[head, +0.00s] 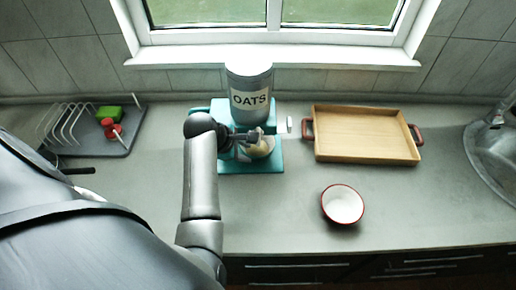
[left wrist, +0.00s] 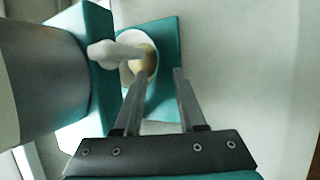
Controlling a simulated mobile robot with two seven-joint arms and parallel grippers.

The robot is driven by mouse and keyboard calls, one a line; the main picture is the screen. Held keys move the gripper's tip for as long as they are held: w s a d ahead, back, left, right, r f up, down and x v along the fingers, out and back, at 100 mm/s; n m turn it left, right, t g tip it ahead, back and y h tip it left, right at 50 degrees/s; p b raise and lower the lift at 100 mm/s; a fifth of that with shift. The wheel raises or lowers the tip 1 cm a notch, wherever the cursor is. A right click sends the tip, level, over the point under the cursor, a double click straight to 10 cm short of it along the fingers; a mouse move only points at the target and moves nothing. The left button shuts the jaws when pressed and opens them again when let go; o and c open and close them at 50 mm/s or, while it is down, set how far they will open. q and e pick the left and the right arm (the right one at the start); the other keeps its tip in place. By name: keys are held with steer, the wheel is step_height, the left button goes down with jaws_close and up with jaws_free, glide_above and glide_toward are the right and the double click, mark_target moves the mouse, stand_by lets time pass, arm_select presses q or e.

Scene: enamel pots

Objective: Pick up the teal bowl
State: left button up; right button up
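No bowl that is clearly teal shows. A white bowl with a red rim (head: 343,204) stands upright on the counter at the right front; its outer colour is mostly hidden. My left gripper (head: 256,141) is well to its left, over a teal appliance (head: 265,167) with a flat base. In the left wrist view my left gripper (left wrist: 159,80) has its fingers apart with nothing between them. Beyond the tips are the teal base (left wrist: 165,35) and a round white and cream part (left wrist: 147,62) on it. My right gripper is not in view.
A grey OATS canister (head: 249,92) stands tall close behind my left gripper. A wooden tray (head: 365,135) lies at the back right, a sink (head: 492,150) at the far right. A dish rack (head: 90,135) is at the left. Counter around the white bowl is clear.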

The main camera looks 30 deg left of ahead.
mark_target(258, 157)
arm_select(q)
steer(key=shift+b+x, duration=0.95)
steer(key=shift+x, duration=3.5)
steer(key=shift+w+a+r, duration=0.1)
steer(key=shift+w, duration=0.1)
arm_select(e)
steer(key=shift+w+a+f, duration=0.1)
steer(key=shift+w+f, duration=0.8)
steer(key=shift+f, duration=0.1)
arm_select(q)
steer(key=shift+c, duration=0.3)
jaws_close()
